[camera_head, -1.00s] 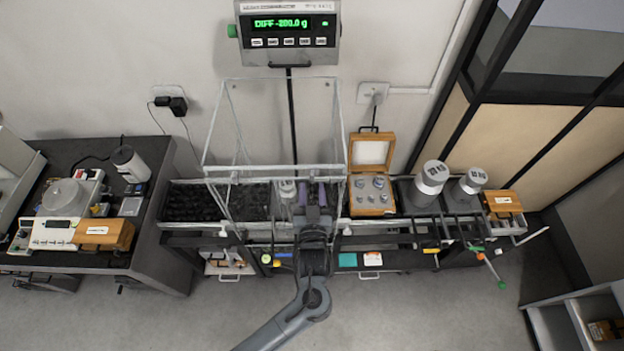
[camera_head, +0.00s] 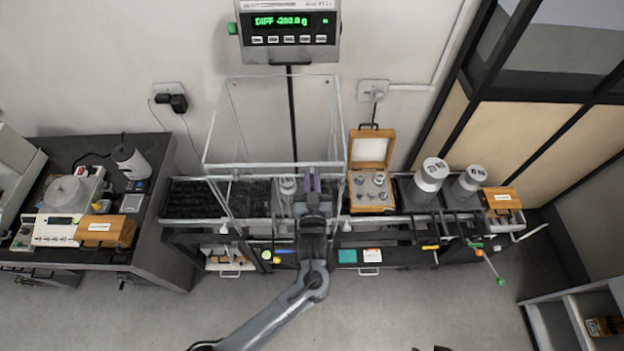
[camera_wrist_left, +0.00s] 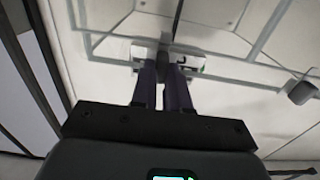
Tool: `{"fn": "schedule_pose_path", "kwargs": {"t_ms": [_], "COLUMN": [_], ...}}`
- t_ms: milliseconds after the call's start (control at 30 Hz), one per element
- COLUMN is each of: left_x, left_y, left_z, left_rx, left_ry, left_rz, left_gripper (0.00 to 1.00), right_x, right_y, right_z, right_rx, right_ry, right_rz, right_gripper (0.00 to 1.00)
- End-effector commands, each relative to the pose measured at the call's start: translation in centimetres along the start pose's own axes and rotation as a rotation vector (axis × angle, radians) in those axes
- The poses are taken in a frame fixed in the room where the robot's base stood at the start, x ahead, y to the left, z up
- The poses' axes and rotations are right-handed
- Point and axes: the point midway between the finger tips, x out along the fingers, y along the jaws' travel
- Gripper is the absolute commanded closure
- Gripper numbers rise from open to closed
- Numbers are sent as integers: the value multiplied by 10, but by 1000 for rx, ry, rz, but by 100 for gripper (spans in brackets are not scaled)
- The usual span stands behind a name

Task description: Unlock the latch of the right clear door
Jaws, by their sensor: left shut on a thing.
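The clear case (camera_head: 281,77) with thin pale edges stands at the middle of the bench in the head view. My left gripper (camera_head: 314,176) is at the front right part of this case. In the left wrist view its two dark purple fingers (camera_wrist_left: 165,82) are close together on a small grey latch knob (camera_wrist_left: 165,58). My fingers and hand hide most of the latch in the head view. My right gripper is not in view.
A scale display (camera_head: 288,25) on a post stands behind the case. An open wooden weight box (camera_head: 371,190) is close to the right of my left gripper. Metal cylinder weights (camera_head: 432,175) stand further right. A side table (camera_head: 155,225) is at the left.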

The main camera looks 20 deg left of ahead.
Motion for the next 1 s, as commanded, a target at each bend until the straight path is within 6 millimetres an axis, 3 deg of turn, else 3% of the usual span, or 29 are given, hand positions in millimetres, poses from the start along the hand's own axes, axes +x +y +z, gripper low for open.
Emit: {"fn": "schedule_pose_path", "kwargs": {"t_ms": [467,1000], "left_x": [0,0], "left_y": [0,2], "left_z": [0,1], "left_rx": [110,586], "left_ry": [0,0], "left_rz": [-1,-1], "left_gripper": [100,100], "right_x": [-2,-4], "right_y": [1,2], "right_z": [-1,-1], "right_rx": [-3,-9], "right_ry": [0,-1], "right_rz": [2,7], "right_gripper": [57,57]}}
